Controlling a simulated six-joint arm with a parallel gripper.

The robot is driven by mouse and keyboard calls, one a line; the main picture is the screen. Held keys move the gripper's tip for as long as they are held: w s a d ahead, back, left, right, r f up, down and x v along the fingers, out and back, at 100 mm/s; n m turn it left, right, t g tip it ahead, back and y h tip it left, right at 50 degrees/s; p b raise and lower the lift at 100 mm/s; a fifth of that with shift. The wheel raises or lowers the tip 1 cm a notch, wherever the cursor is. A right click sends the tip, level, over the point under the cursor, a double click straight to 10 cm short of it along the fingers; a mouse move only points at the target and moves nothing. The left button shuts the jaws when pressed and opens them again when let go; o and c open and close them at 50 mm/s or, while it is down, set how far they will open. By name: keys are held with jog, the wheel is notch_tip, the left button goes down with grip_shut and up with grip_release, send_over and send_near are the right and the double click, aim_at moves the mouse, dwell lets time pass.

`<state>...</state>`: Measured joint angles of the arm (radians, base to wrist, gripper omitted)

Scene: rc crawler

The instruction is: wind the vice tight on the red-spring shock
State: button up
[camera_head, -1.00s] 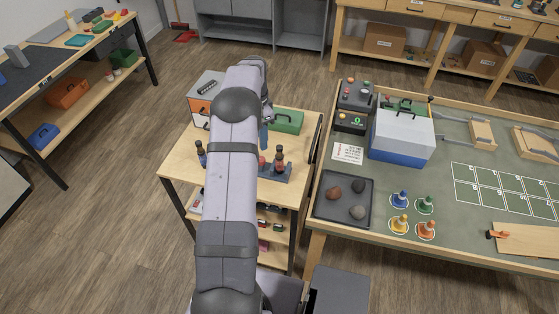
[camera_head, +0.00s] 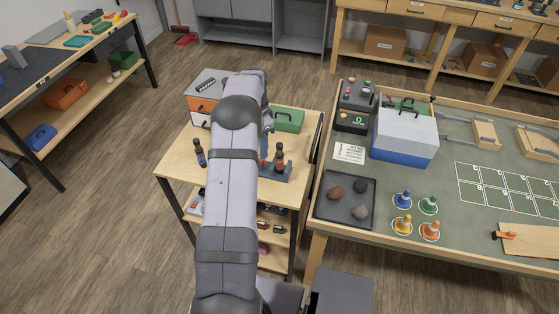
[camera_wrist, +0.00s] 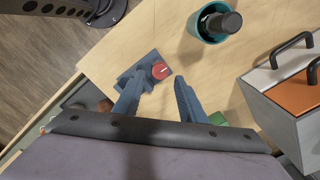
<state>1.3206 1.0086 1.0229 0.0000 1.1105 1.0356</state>
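The vice (camera_head: 274,170) is a blue-grey block on the small wooden bench, partly behind my arm. A dark-topped shock with red on it (camera_head: 279,157) stands upright there; another reddish part shows beside it. In the wrist view the vice (camera_wrist: 147,72) has a round red top with a white mark, just beyond my fingers. I cannot tell whether that top is the vice's or the shock's. My gripper (camera_wrist: 158,88) is open and empty, its two blue-grey fingers apart. The left finger overlaps the vice in the picture; contact is unclear. The jaws and any handle are not distinguishable.
A teal cup with a dark part (camera_wrist: 215,22) shows in the wrist view. The drawer box (camera_head: 204,97) and green case (camera_head: 288,120) stand at the back. Bare bench top lies between them.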

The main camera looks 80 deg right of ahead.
jog(key=shift+f, duration=0.1)
jog(key=shift+f+b, duration=1.1)
jog(key=shift+f, duration=0.9)
jog(key=c, duration=0.9)
jog(key=shift+m, duration=1.5)
jog(key=shift+m+p, duration=0.3)
jog(key=shift+m, duration=1.2)
